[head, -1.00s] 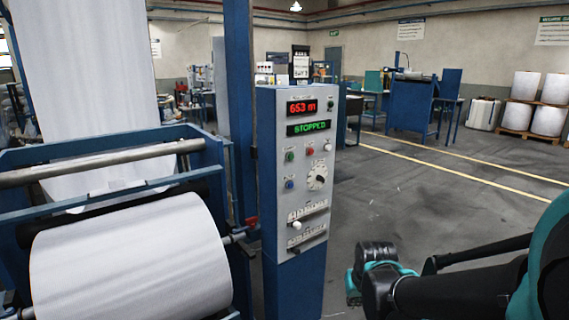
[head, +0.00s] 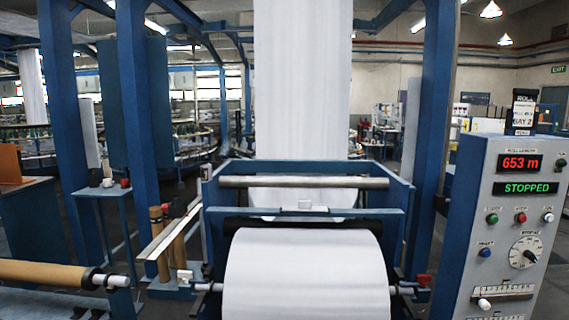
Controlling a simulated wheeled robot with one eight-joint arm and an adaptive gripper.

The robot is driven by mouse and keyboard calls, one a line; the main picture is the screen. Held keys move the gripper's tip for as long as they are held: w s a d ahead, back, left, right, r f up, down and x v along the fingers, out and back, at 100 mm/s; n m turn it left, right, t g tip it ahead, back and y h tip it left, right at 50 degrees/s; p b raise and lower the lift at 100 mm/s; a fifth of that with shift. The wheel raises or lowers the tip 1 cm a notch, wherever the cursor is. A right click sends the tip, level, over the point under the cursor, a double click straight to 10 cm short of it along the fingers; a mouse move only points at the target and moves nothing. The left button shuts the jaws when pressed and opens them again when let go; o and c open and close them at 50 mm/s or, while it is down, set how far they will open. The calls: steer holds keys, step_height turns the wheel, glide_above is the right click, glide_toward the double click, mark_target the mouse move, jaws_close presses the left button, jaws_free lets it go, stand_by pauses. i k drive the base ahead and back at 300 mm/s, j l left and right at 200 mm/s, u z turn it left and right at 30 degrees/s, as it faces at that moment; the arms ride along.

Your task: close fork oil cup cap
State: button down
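I cannot make out the fork oil cup or its cap for certain. The white fabric roll (head: 306,275) lies on its shaft in the blue winding frame. At the shaft's right end is a small red part (head: 423,280). At its left end is a small pale block (head: 184,276). Both are too small to tell whether either is the oil cup or whether a cap is open. My gripper is not in view now.
The control panel (head: 513,230) stands at the right and reads 653 m and STOPPED. A small blue stand (head: 104,191) with small items is at the left. A brown tube (head: 45,274) on a shaft lies at the lower left. Blue posts flank the frame.

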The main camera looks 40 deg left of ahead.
mark_target(217, 160)
steer(key=u, duration=2)
